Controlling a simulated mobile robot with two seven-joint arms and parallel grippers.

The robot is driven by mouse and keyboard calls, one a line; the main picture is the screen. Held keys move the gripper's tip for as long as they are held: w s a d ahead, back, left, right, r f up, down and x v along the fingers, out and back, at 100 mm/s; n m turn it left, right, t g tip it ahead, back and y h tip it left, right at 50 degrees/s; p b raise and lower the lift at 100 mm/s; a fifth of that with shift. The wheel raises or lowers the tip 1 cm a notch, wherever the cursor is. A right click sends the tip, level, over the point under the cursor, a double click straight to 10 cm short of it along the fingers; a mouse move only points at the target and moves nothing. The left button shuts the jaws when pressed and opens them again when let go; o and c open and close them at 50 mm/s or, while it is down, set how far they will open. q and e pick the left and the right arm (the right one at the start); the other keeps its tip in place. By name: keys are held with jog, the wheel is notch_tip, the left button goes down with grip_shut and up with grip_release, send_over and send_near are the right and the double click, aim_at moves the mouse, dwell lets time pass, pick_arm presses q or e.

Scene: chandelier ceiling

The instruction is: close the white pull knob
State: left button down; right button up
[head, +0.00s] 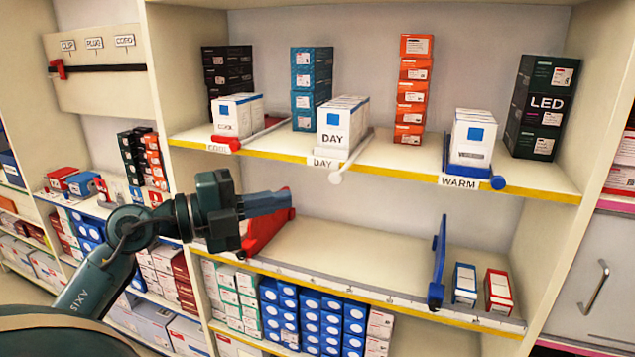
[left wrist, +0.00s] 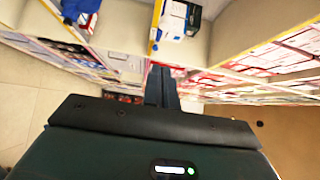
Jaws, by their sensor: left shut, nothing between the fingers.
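The white pull knob (head: 335,178) sticks out past the front edge of the middle shelf, below the boxes marked DAY (head: 342,124). It is on the end of a pale rod running back beside those boxes. My left gripper (head: 289,200) is below and left of the knob, apart from it, in front of the bay under that shelf. Its fingers are shut and empty, pointing right, and overlap a red divider (head: 262,238) in the picture. In the left wrist view the closed fingers (left wrist: 161,75) point away from the camera. My right gripper is not in view.
A red knob (head: 235,145) is at the COOL boxes and a blue knob (head: 497,182) at the WARM boxes. The yellow-edged shelf (head: 400,164) lies above my gripper. Below, a blue divider (head: 437,262) stands upright; the lower shelf between the dividers is bare.

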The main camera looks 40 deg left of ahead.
aim_at(346, 164)
pick_arm(q)
jog(key=shift+w+d+p, duration=0.25)
jog(key=shift+w+d, duration=0.1)
jog(key=shift+w, duration=1.1)
jog(key=shift+w+d+p, duration=0.3)
jog(key=shift+w+d, duration=0.1)
jog(key=shift+w, duration=1.1)
jog(key=shift+w+d+p, duration=0.25)
jog(key=shift+w+d, duration=0.1)
jog(key=shift+w, duration=1.1)
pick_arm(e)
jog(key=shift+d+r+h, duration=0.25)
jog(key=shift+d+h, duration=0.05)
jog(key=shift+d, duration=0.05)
pick_arm(q)
jog(key=shift+w+a, duration=0.1)
jog(key=shift+w, duration=0.2)
jog(key=w, duration=0.2)
jog(key=w+a+p, duration=0.1)
jog(key=w, duration=0.2)
jog(key=w+a, duration=0.1)
jog(key=w, duration=0.2)
jog(key=shift+p, duration=0.4)
jog(key=shift+s+a+r, duration=0.1)
jog(key=shift+a+r, duration=0.05)
jog(key=shift+r, duration=0.05)
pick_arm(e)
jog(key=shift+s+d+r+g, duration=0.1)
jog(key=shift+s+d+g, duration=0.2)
